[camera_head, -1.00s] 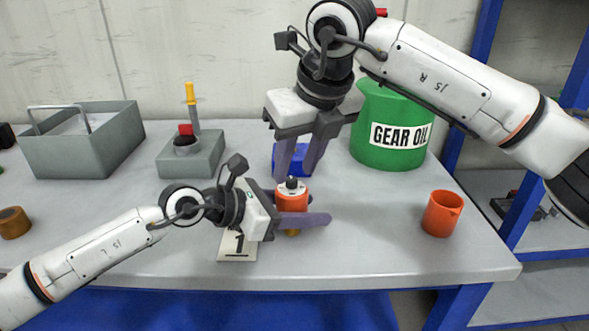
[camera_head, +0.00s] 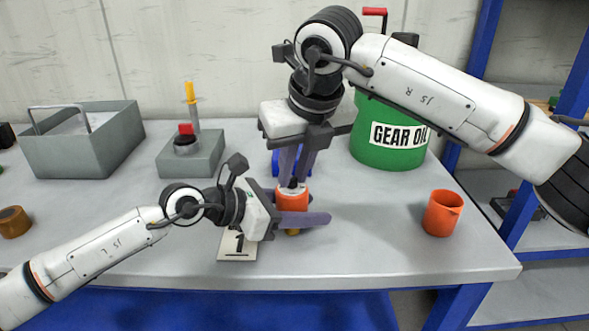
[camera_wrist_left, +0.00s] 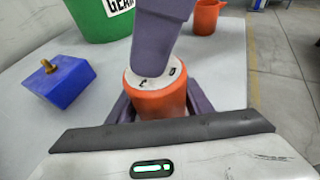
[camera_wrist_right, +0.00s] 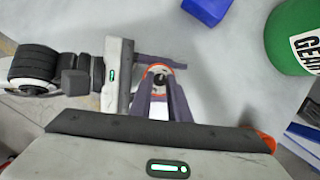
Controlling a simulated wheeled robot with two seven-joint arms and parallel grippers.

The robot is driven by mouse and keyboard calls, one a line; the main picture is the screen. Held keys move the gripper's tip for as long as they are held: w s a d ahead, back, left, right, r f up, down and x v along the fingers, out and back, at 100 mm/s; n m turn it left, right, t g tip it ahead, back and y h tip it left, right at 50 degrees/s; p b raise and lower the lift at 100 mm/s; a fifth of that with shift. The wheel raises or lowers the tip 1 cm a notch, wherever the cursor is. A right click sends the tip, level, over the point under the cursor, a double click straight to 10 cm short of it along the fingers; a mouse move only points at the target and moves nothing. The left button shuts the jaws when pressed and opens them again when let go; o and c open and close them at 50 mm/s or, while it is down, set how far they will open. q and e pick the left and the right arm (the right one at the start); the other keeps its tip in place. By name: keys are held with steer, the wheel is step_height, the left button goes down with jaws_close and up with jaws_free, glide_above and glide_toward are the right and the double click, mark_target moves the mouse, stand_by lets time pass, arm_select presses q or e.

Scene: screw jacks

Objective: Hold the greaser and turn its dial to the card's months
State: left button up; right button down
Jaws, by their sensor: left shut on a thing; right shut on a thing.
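The greaser (camera_head: 292,200) is an orange cylinder, upright above the table near its front. My left gripper (camera_head: 296,218) is shut around its body from the left; the orange body also shows in the left wrist view (camera_wrist_left: 158,104). My right gripper (camera_head: 293,182) points down from above, its fingers shut on the dial (camera_wrist_right: 159,80) on top. In the left wrist view the white top (camera_wrist_left: 150,80) carries dark marks, partly hidden by a finger. The card (camera_head: 236,246) lies on the table left of the greaser and reads 1, partly covered by my left gripper.
A blue block (camera_wrist_left: 62,82) with a brass fitting stands behind the greaser. A green gear oil can (camera_head: 390,135) and an orange cup (camera_head: 442,213) are to the right. A grey socket block (camera_head: 190,155) and a grey toolbox (camera_head: 82,145) stand left. The table's front right is clear.

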steer(key=shift+a+r+m+h, duration=0.1)
steer(key=shift+m+h, duration=0.2)
steer(key=shift+m, duration=0.7)
steer(key=c, duration=1.7)
jaws_free()
steer(key=shift+o, duration=0.2)
steer(key=shift+s, duration=0.1)
steer(key=v, duration=1.2)
steer(key=shift+s, duration=0.15)
arm_select(q)
steer(key=o, duration=1.3)
